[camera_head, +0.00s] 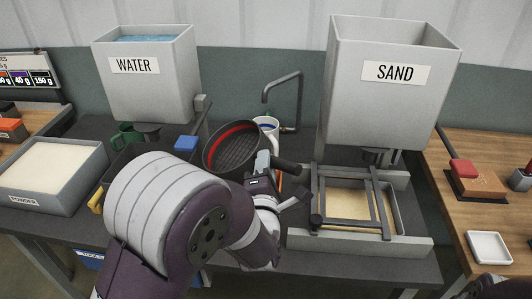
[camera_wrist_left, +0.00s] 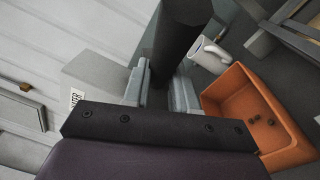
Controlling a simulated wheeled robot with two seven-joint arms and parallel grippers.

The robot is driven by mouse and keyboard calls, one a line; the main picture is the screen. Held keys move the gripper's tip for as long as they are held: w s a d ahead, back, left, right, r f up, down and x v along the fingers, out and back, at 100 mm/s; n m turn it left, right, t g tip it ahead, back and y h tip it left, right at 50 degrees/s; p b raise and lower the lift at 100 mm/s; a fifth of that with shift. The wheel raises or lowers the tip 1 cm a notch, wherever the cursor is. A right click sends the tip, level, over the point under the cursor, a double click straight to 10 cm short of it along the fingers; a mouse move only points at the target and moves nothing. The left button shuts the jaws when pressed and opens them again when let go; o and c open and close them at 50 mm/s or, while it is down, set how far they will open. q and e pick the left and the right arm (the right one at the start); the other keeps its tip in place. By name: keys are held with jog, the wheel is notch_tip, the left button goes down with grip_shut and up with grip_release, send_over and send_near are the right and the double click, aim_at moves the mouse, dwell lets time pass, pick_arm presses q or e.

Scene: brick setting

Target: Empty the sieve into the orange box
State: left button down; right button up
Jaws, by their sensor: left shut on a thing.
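The sieve (camera_head: 232,150) is a round dark pan with a red band along its rim and a black handle. It is held tilted in the air near the middle of the head view; I cannot tell what it holds. My left gripper (camera_head: 264,163) is shut on its handle, which shows as a thick black bar (camera_wrist_left: 178,42) between the fingers in the left wrist view (camera_wrist_left: 160,88). The orange box (camera_wrist_left: 222,97) lies to the right of the fingers there, with several small dark lumps inside. In the head view my arm mostly hides the box. My right gripper is out of view.
A white mug (camera_wrist_left: 208,52) stands beside the orange box. The WATER bin (camera_head: 150,85) and SAND bin (camera_head: 390,100) stand behind. A sand tray with a dark frame (camera_head: 345,216) is at right, a POWDER box (camera_head: 40,188) at left. A bent pipe (camera_head: 282,85) rises behind the sieve.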

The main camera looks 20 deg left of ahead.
pick_arm(q)
notch_tip(320, 180, up, 3)
jog(key=m+g+p, duration=0.1)
jog(key=m+p, duration=0.1)
jog(key=p, duration=0.1)
jog(key=m+g+p, duration=0.1)
jog(key=m+p, duration=0.2)
jog(key=shift+w+a+f+p, duration=0.1)
jog(key=shift+w+f+p, duration=0.05)
jog(key=shift+p, duration=0.2)
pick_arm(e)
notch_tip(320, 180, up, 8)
pick_arm(q)
jog(key=r+m+g+p, duration=0.1)
jog(key=p, duration=0.3)
jog(key=r+m+g+p, duration=0.1)
jog(key=m+g+p, duration=0.1)
jog(key=p, duration=0.3)
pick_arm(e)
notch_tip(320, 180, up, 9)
